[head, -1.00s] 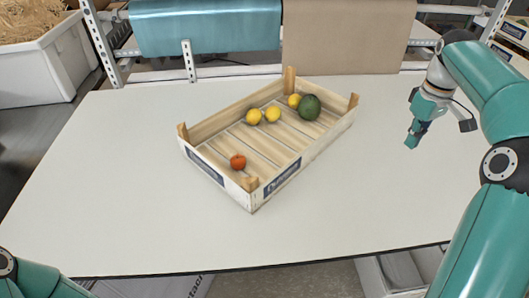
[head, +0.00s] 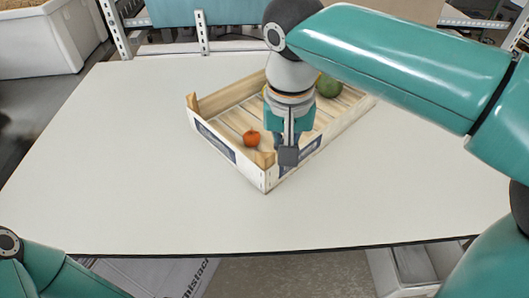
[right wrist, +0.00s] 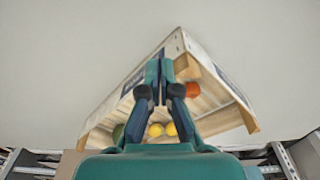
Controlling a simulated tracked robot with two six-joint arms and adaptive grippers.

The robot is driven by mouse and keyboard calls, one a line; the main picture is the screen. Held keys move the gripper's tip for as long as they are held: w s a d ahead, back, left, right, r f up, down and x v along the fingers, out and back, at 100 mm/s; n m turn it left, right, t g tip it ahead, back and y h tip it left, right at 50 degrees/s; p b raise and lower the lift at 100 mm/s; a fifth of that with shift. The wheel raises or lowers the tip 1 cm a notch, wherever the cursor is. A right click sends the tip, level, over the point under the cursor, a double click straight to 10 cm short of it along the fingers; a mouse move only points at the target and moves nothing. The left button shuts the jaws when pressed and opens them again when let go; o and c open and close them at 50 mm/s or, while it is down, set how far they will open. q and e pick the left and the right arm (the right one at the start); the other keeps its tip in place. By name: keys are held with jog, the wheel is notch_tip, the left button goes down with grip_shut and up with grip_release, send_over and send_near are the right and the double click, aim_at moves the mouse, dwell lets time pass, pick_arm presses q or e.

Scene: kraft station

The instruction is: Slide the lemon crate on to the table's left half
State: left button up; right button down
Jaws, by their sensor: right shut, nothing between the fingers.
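The lemon crate (head: 248,171) is a shallow wooden box with white outer sides, standing askew around the table's middle, one corner toward me. An orange-red fruit (head: 251,138) lies inside by the near corner, and a dark green fruit (head: 328,87) lies at the far end. My right arm hides the lemons in the head view; two lemons (right wrist: 163,129) show in the right wrist view. My right gripper (head: 288,158) is shut and empty, pointing down at the crate's near right side; I cannot tell whether it touches. My left gripper is out of view.
The white table (head: 120,150) is bare left of the crate and in front of it. Its front edge (head: 230,254) runs near the bottom.

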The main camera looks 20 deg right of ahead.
aim_at(268, 153)
jog(key=s+a+f+m+t+b, duration=0.1)
jog(key=s+a, duration=0.5)
jog(key=a, duration=0.1)
jog(key=shift+h, duration=0.3)
jog(key=w+d+p, duration=0.1)
jog(key=w, duration=0.2)
jog(key=w+d+p, duration=0.1)
jog(key=w+d, duration=0.1)
jog(key=w, duration=0.2)
jog(key=w+d+p, duration=0.1)
jog(key=w+d, duration=0.1)
jog(key=w, duration=0.1)
jog(key=shift+w+d, duration=0.2)
jog(key=shift+w, duration=0.05)
jog(key=shift+f, duration=0.8)
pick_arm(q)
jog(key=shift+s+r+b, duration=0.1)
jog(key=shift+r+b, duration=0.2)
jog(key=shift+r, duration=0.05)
pick_arm(e)
jog(key=shift+s, duration=0.2)
